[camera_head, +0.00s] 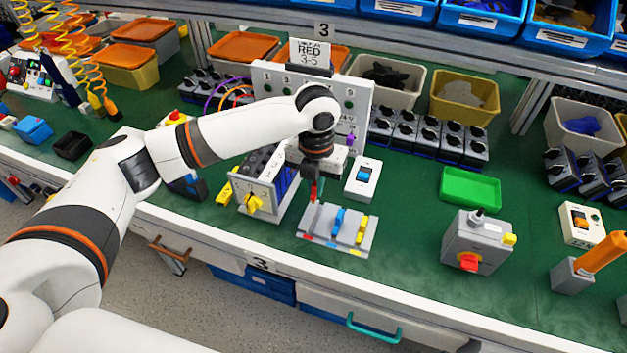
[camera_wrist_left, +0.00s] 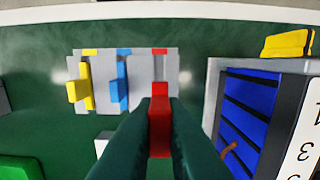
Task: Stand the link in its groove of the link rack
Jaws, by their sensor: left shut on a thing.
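The link rack (camera_head: 345,249) is a light grey plate on the green bench, also seen in the left wrist view (camera_wrist_left: 140,66). A blue link (camera_head: 338,221) and a yellow link (camera_head: 361,229) stand on it; the wrist view shows both blue (camera_wrist_left: 120,82) and yellow (camera_wrist_left: 84,86). My left gripper (camera_head: 317,190) points down, shut on a red link (camera_wrist_left: 159,128). The red link overlaps the rack's edge in the wrist view, in line with a red mark (camera_wrist_left: 159,51). Whether it touches the rack cannot be told. My right gripper is out of view.
A green tray (camera_head: 470,188) and a grey box with a red knob (camera_head: 476,246) are to the right. Bare bench lies between.

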